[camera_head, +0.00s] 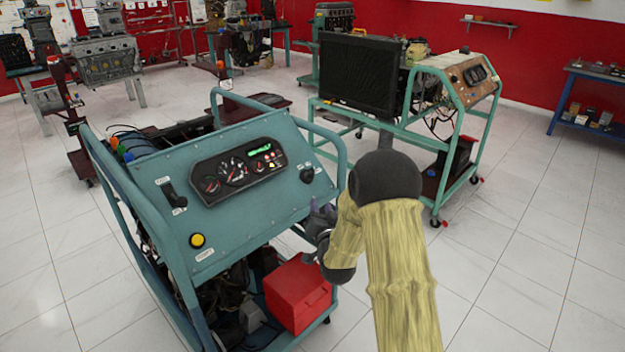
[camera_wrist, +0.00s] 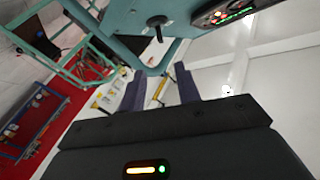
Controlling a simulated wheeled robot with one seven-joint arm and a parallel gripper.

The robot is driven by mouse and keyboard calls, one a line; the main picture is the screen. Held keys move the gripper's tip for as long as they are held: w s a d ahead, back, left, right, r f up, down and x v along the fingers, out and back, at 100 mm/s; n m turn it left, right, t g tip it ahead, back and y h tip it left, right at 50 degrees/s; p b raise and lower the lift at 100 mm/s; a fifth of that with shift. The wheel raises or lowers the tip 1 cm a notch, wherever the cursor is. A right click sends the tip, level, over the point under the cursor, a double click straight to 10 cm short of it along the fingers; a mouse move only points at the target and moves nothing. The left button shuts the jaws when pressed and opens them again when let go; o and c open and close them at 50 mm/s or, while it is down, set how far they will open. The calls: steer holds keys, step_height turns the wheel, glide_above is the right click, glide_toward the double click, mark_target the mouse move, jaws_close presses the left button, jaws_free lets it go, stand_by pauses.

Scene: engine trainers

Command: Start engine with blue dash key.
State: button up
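The blue-teal engine trainer's dash panel (camera_head: 255,208) stands in front of me. A dark ignition key (camera_head: 306,173) sits near its right edge, beside the lit gauge cluster (camera_head: 238,170). In the wrist view the key (camera_wrist: 157,24) sticks out from the teal panel, above and ahead of the fingertips. My gripper (camera_head: 319,214) is just below and right of the key in the head view, partly hidden by my wrist. In the wrist view my gripper (camera_wrist: 161,80) has its two fingers apart, with nothing between them. The key is not touched.
A black lever (camera_head: 172,192) and a yellow button (camera_head: 198,240) are on the panel's left side. A red box (camera_head: 298,292) lies low in the trainer frame. Another green trainer (camera_head: 468,75) stands behind my arm. Tiled floor (camera_head: 540,240) is clear on the right.

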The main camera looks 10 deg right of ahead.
mark_target(313, 175)
steer(key=shift+w, duration=0.15)
steer(key=w+p, duration=0.1)
steer(key=w, duration=1.6)
steer(key=shift+w+d, duration=0.1)
steer(key=shift+d, duration=0.05)
steer(key=shift+d, duration=0.1)
jaws_close()
